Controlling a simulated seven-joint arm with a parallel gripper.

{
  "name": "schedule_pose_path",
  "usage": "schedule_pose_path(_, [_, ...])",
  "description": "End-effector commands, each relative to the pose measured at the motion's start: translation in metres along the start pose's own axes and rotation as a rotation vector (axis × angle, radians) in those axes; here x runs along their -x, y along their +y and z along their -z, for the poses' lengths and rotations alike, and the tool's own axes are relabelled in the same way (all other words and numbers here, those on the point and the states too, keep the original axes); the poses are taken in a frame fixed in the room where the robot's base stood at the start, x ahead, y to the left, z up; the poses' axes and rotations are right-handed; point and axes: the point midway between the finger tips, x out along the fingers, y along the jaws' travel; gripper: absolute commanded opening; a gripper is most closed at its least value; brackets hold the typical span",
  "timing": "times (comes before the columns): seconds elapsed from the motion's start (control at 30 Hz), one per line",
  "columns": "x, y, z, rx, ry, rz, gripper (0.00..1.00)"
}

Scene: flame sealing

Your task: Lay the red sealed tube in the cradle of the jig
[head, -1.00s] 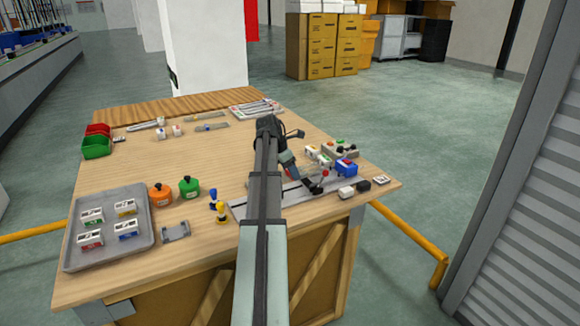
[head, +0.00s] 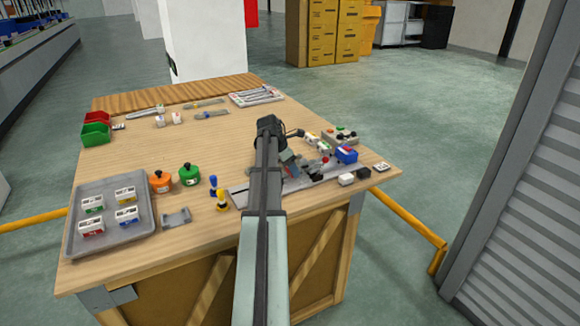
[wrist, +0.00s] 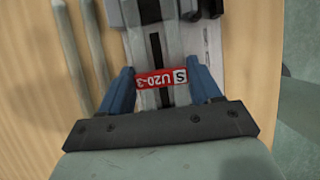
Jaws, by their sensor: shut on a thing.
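My gripper (wrist: 160,78) points down with its blue fingers on either side of the red tube (wrist: 153,80), which carries a red label reading "S U20-3". The fingers are shut on it, and it lies crosswise between them. The tube is over a pale grey part of the jig (wrist: 180,45) with a dark central slot. I cannot tell whether the tube touches the jig or is still a little above it. In the head view my arm hides most of the gripper and tube; the jig's grey base plate (head: 238,194) shows beside the arm.
Two long grey rods (wrist: 94,42) lie left of the jig in the wrist view. A blue block (head: 346,154) and white and black blocks stand right of the arm. A grey tray (head: 85,245), orange and green bottles (head: 189,174) and yellow and blue pegs stand left.

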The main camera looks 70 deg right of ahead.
Motion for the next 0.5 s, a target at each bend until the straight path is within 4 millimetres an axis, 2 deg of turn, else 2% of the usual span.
schedule_pose_path(0.3, [0.0002,0.0,-0.0001,0.0,0.0,0.0,0.32])
schedule_pose_path(0.33, [0.0002,0.0,-0.0001,0.0,0.0,0.0,0.66])
schedule_pose_path(0.5, [0.0002,0.0001,-0.0001,0.0,0.0,0.0,0.82])
